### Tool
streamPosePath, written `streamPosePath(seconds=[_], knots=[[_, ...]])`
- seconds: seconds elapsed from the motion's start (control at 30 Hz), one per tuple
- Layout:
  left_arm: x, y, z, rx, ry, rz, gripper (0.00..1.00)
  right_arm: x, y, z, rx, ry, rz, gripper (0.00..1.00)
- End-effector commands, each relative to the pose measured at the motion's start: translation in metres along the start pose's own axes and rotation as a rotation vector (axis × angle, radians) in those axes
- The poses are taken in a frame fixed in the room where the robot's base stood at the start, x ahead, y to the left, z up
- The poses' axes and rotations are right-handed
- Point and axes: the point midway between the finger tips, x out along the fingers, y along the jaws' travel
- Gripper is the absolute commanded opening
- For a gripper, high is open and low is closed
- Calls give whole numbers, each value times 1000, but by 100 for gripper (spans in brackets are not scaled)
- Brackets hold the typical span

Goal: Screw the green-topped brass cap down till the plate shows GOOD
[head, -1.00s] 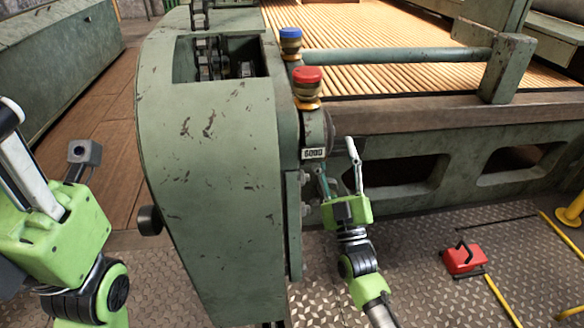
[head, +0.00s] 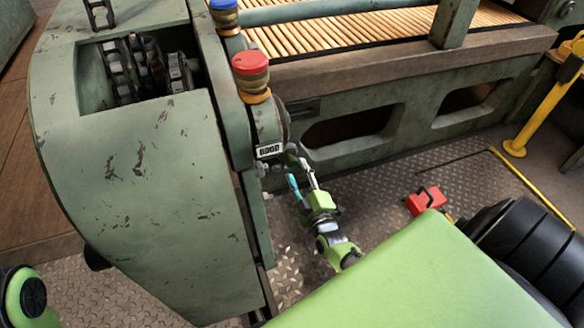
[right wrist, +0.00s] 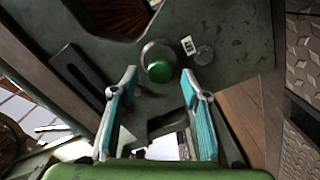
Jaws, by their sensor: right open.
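The green-topped cap (right wrist: 159,71) shows in the right wrist view, set in a round grey housing, with its green top facing the camera. I cannot make out its brass part, and I cannot pick it out in the head view. A small white plate (head: 269,150) on the machine carries dark letters that look like GOOD; it also shows in the right wrist view (right wrist: 188,45). My right gripper (head: 299,173) is open and empty, below the plate. In the right wrist view its fingers (right wrist: 159,76) lie either side of the cap, apparently short of it. My left gripper is out of view.
A red-topped brass cap (head: 250,72) and a blue-topped one (head: 224,14) stand above the plate. The green machine housing (head: 150,190) is on the left. A red box (head: 425,200) sits on the metal floor (head: 375,200). A yellow post (head: 535,105) stands at right.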

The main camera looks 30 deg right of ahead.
Motion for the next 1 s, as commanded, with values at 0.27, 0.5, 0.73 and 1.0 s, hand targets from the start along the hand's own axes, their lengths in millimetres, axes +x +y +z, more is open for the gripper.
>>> streamPosePath(seconds=[0.27, 0.5, 0.73, 1.0], knots=[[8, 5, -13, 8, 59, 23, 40, 39, -1, 1, 0, 1, 1, 42], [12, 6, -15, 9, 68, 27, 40, 45, 0, 0, 1, 0, -1, 42], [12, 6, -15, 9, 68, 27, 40, 45, 0, 0, 1, 0, -1, 24], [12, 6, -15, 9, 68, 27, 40, 44, 0, -1, 3, 0, 0, 4]])
